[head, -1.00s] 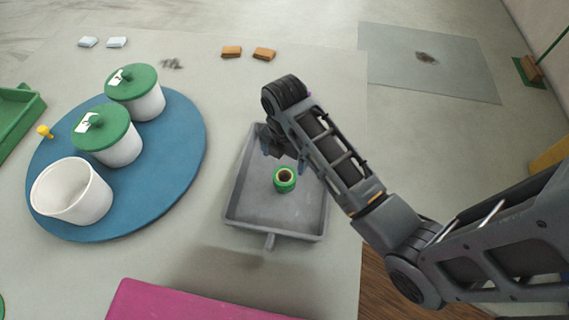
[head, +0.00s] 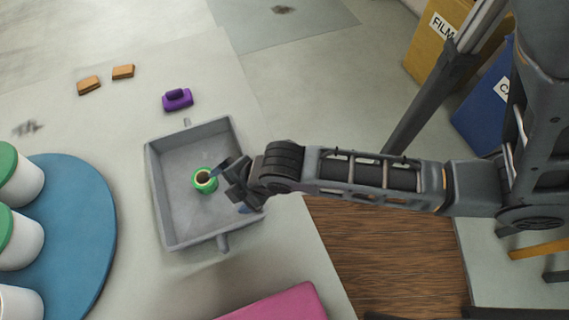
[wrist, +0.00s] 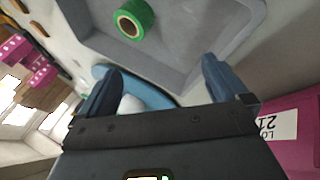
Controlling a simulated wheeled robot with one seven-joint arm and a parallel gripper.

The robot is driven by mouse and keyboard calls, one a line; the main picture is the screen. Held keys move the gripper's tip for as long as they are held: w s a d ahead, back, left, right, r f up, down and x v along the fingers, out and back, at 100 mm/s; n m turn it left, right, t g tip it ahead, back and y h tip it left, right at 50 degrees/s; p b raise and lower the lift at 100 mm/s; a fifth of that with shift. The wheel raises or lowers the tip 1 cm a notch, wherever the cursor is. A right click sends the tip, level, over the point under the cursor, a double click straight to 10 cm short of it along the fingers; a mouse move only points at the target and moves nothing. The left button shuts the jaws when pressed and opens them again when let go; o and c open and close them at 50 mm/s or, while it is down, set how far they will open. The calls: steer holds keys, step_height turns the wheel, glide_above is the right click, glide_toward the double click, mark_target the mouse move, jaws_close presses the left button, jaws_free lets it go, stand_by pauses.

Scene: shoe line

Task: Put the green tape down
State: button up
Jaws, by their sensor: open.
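The green tape (head: 205,181) is a small roll with a brown core. It rests on the floor of a grey tray (head: 162,217) on the pale table. My gripper (head: 233,183) is open and empty at the tray's right side, close to the tape but apart from it. In the wrist view, the tape (wrist: 134,19) lies in the tray (wrist: 190,60) beyond the two dark blue fingertips (wrist: 160,80), with nothing between them.
A purple object (head: 177,99) stands behind the tray, and two orange-brown blocks (head: 105,80) lie further back. A blue round mat (head: 90,195) with white pots is at the left. A magenta box (head: 275,303) lies in front.

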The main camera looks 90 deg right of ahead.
steer(key=s+a+r+m+t, duration=0.2)
steer(key=s+r+m, duration=0.1)
steer(key=r, duration=0.4)
steer(key=s+a+r+m+t+y, duration=0.1)
steer(key=s+a+r+m+t, duration=0.1)
steer(key=s+r, duration=0.3)
steer(key=s+a+r+m+t, duration=0.1)
steer(key=s+r+m+t, duration=0.2)
steer(key=r, duration=0.7)
steer(key=shift+s+a+m+t, duration=0.4)
steer(key=shift+m+t, duration=0.2)
steer(key=shift+m, duration=0.3)
